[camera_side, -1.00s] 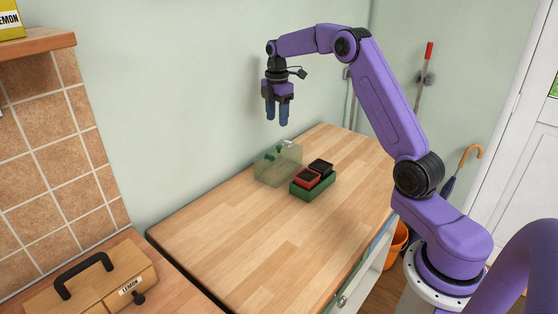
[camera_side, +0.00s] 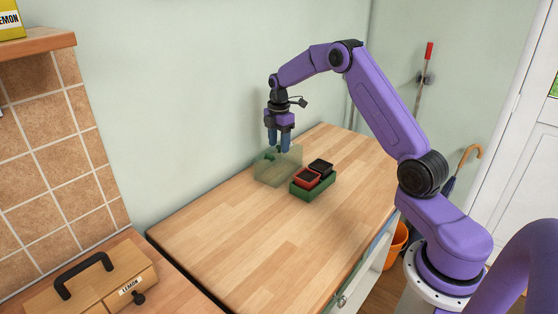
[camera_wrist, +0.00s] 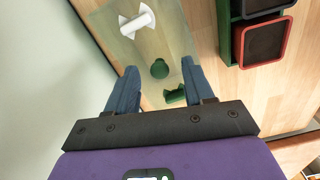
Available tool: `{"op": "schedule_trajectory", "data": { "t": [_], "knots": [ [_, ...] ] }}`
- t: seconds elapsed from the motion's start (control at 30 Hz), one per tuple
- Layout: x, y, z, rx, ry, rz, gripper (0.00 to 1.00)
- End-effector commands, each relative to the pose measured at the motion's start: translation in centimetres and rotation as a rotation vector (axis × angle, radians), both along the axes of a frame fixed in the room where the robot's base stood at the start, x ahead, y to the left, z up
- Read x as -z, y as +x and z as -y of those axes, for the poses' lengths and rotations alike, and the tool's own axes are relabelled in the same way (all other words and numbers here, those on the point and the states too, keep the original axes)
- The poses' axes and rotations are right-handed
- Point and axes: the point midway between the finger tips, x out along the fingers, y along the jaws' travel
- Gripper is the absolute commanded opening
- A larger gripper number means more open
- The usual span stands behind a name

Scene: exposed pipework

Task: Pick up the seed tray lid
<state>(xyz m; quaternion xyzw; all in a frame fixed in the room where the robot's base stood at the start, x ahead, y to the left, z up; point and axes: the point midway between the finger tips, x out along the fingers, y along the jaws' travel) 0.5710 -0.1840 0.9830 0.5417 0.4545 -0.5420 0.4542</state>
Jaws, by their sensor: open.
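The seed tray lid (camera_side: 272,172) is a clear, greenish box-shaped cover standing on the wooden counter close to the wall. In the wrist view, its see-through top (camera_wrist: 168,28) carries a round green knob (camera_wrist: 160,69), a white bow-tie-shaped piece (camera_wrist: 137,23) and a small green piece (camera_wrist: 175,96). My gripper (camera_side: 279,147) points down just over the lid, with its blue fingers apart. In the wrist view, the knob shows between the fingertips of my gripper (camera_wrist: 159,67). I cannot tell whether the fingertips are level with the knob or above it.
A green tray (camera_side: 313,191) with a red pot (camera_side: 306,177) and a black pot (camera_side: 320,166) stands just right of the lid. The wall (camera_side: 200,140) is close behind. The counter's front-left part (camera_side: 240,235) is clear.

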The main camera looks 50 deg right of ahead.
Motion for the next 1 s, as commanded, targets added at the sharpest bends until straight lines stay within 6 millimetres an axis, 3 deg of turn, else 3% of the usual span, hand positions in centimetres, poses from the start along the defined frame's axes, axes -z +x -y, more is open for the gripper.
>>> {"op": "schedule_trajectory", "data": {
  "t": [0.1, 0.2, 0.27, 0.67, 1.0],
  "knots": [
    [0.0, 0.0, 0.0, 0.0, 0.0, 0.0, 0.49],
    [0.0, 0.0, 0.0, 0.0, 0.0, 0.0, 0.17],
    [0.0, 0.0, 0.0, 0.0, 0.0, 0.0, 0.0],
    [-0.4, 0.0, 0.0, 0.0, 0.0, 0.002, 0.0],
    [-4.0, -0.5, -0.2, 0.0, -0.001, 0.005, 0.0]
  ]
}}
